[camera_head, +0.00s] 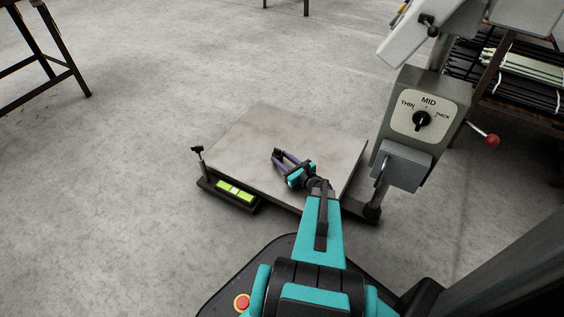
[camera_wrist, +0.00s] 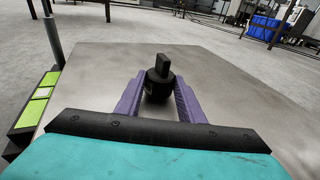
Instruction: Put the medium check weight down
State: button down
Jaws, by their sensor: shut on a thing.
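The check weight (camera_wrist: 159,78) is a small black cylinder with a block-shaped knob on top. In the wrist view it stands upright between the purple fingers of my gripper (camera_wrist: 158,92), which is shut on it. In the head view my gripper (camera_head: 284,159) is over the middle of the grey scale platform (camera_head: 240,138), and the dark weight is hard to make out at the fingertips. I cannot tell whether the weight's base touches the platform. Its size label cannot be read.
A green level display (camera_head: 235,190) and a short post (camera_head: 198,158) sit at the platform's left front. A grey control box (camera_head: 420,112) with a THIN, MID, THICK dial stands at the right. A rod rack (camera_head: 510,85) is behind it. Bare platform surrounds the weight.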

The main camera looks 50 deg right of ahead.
jog(key=shift+f, duration=0.3)
jog(key=c, duration=1.2)
grip_release()
jog(key=shift+r, duration=0.1)
jog(key=shift+s+r, duration=0.1)
jog(key=shift+s, duration=0.15)
jog(key=p+v, duration=0.3)
jog(key=v, duration=0.8)
jog(key=shift+s, duration=0.25)
jog(key=shift+a+p, duration=0.1)
jog(key=shift+p, duration=0.2)
